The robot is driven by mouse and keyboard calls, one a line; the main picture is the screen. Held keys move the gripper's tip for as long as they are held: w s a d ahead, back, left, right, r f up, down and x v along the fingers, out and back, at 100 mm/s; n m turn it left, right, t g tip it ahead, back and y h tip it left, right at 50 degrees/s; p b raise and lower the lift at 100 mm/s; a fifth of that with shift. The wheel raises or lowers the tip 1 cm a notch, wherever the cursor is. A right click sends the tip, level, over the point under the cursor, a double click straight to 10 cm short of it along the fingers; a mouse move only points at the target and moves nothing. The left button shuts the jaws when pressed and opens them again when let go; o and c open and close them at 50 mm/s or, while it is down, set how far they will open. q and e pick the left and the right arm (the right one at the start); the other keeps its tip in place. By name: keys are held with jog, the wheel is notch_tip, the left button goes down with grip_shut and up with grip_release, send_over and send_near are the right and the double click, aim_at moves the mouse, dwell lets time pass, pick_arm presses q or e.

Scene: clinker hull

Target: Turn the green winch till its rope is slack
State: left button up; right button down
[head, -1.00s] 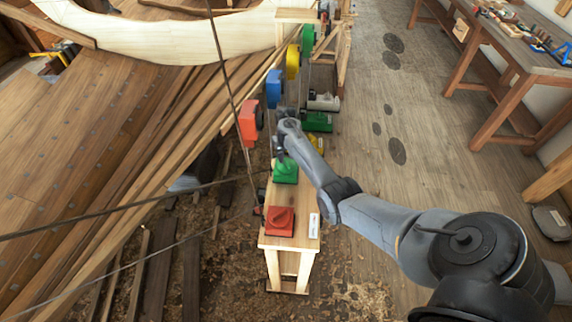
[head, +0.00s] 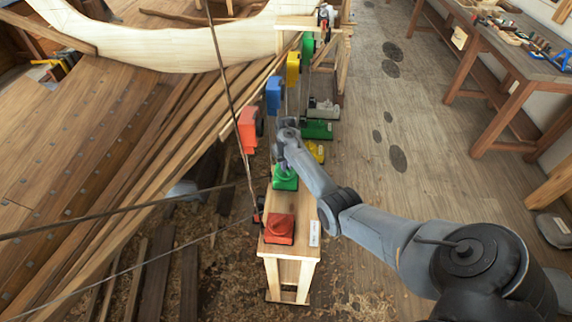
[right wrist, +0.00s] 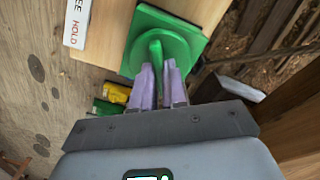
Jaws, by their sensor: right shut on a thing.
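The green winch (head: 286,184) sits on a narrow wooden bench, behind the red winch (head: 279,229). In the right wrist view it shows as a square green base (right wrist: 184,32) with a raised green handle (right wrist: 155,58). My right gripper (head: 284,167) is over it in the head view. In the right wrist view its two pale purple fingers (right wrist: 158,80) are shut on the handle, one on each side. The green winch's rope cannot be told apart, so its tension is unclear. My left gripper is not in view.
Red (head: 247,129), blue (head: 273,95) and yellow (head: 293,68) blocks stand in a row beyond the bench. Dark ropes cross the left side. A label (right wrist: 77,22) lies on the bench (head: 290,256).

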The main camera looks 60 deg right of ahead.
jog(key=shift+r+n+p, duration=0.15)
jog(key=shift+n+p, duration=0.75)
jog(key=shift+p, duration=0.1)
jog(key=n+p, duration=0.1)
jog(key=n, duration=0.1)
jog(key=shift+n+p, duration=0.3)
jog(key=shift+p, duration=0.05)
jog(key=n+p, duration=0.1)
jog(key=n, duration=0.2)
jog(key=shift+n+p, duration=0.3)
jog(key=shift+n, duration=1)
jog(key=c, duration=1.2)
grip_release()
jog(key=shift+o, duration=0.2)
